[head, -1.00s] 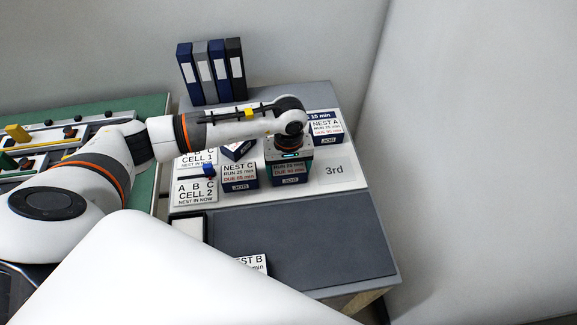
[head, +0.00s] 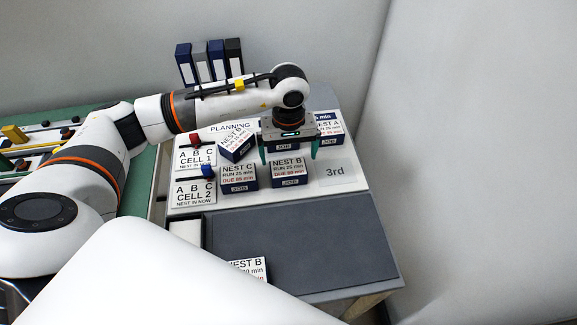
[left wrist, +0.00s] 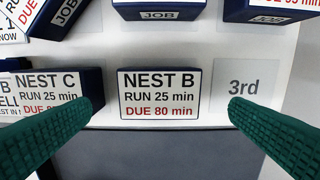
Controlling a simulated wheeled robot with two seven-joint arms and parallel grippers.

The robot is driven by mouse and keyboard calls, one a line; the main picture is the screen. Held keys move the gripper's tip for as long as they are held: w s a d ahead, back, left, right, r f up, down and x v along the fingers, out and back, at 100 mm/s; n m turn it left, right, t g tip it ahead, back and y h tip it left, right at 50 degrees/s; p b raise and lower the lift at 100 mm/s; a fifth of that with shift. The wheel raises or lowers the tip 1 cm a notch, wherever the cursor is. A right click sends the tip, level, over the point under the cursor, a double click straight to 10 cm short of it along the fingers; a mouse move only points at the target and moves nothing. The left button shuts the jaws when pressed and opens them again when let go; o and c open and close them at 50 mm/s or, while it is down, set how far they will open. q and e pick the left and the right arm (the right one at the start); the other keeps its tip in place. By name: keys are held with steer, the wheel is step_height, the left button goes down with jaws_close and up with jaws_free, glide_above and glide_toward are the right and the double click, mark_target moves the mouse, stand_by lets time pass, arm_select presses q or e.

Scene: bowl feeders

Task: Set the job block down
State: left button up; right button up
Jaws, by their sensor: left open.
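The job block (head: 287,173), dark blue with a white label reading NEST B, RUN 25 min, DUE 80 min, stands upright on the white planning board (head: 350,190). It is between the NEST C block (head: 239,177) and the spot marked 3rd (head: 335,171). My left gripper (head: 290,153) is open and empty above and behind it. In the left wrist view the job block (left wrist: 158,95) sits between the two spread green fingers (left wrist: 160,106), apart from both. The 3rd spot (left wrist: 254,85) is bare. My right gripper is not seen.
Behind stand a tilted block (head: 238,144), a block partly hidden by my gripper, and the NEST A block (head: 329,128). CELL 1 (head: 195,158) and CELL 2 (head: 193,193) cards lie left. Another block (head: 247,267) rests on the grey mat (head: 310,245), otherwise clear. Several binders (head: 210,63) stand behind.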

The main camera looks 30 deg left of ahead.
mark_target(288, 167)
arm_select(q)
step_height(288, 167, up, 5)
steer(key=shift+b, duration=0.35)
